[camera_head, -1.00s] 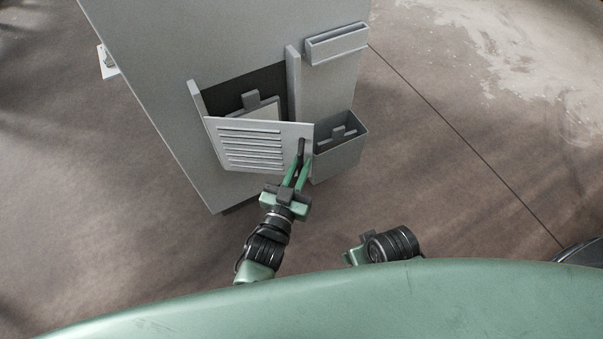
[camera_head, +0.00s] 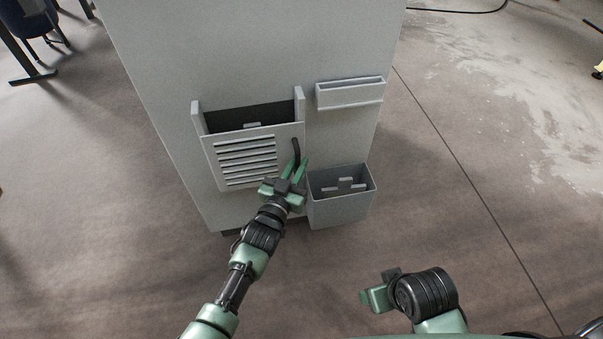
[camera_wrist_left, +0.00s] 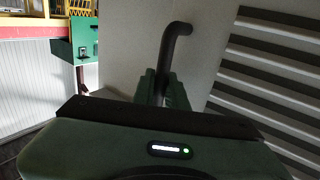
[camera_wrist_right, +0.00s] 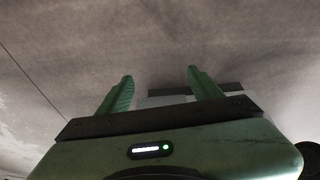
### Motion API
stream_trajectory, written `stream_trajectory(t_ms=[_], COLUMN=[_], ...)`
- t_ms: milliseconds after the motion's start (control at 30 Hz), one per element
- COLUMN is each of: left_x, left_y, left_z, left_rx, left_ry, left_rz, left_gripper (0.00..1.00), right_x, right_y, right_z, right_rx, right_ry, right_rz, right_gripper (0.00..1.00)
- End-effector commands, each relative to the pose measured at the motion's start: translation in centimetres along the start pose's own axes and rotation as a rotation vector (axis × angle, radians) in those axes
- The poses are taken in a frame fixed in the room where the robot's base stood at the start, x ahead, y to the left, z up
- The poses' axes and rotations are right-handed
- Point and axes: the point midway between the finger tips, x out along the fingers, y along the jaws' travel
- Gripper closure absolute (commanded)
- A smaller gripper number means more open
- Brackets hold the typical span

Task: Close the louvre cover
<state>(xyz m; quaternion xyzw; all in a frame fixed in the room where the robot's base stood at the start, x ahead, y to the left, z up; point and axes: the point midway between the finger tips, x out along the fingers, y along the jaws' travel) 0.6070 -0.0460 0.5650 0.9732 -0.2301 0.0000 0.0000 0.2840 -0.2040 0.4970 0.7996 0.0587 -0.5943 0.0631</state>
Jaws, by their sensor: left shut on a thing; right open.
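The louvre cover (camera_head: 214,163) is a grey slatted panel low on the front of a grey cabinet (camera_head: 250,50). A dark opening (camera_head: 250,118) shows above its top edge, between two side cheeks. My left gripper (camera_head: 294,170) is shut on the cover's black bent handle (camera_head: 296,148) at the panel's right side. In the left wrist view the handle (camera_wrist_left: 172,42) rises between the green fingers, with the slats (camera_wrist_left: 265,75) to the right. My right gripper (camera_wrist_right: 160,78) is open and empty, low over the floor; in the head view it (camera_head: 368,296) is at the lower right.
A grey open bin (camera_head: 340,205) is fixed to the cabinet just right of the cover, close to my left gripper. A narrow grey tray (camera_head: 350,96) is above it. The floor (camera_head: 480,230) to the right is clear. A blue chair (camera_head: 30,15) stands far left.

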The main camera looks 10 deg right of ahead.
Motion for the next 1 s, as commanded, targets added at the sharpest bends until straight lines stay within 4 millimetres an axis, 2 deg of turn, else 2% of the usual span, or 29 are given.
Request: stream_trajectory(t_ms=[167, 200, 233, 267, 633, 1000], left_x=[0.1, 0.1, 0.1, 0.0, -0.5, -6.2], left_y=[0.0, 0.0, 0.0, 0.0, 0.0, 0.0], left_z=[0.0, 0.0, 0.0, 0.0, 0.0, -0.1], left_rx=[0.000, 0.000, 0.000, 0.000, 0.000, 0.000], left_ry=[0.000, 0.000, 0.000, 0.000, -0.002, -0.002], left_rz=[0.002, 0.002, 0.002, 0.002, 0.001, 0.002], left_gripper=[1.00, 0.78, 0.70, 0.69, 0.69, 0.69], right_x=[-0.1, -0.1, -0.1, -0.1, -0.3, 5.5], right_y=[0.0, 0.0, 0.0, 0.0, 0.0, -0.3], right_z=[0.0, 0.0, 0.0, 0.0, -0.2, 1.2], right_rx=[0.000, 0.000, 0.000, 0.000, 0.000, -0.004], right_ry=[0.000, 0.000, 0.001, 0.001, 0.005, -0.032], right_rz=[0.000, 0.000, 0.000, 0.000, 0.001, -0.006], right_gripper=[0.35, 0.35, 0.35, 0.35, 0.35, 0.35])
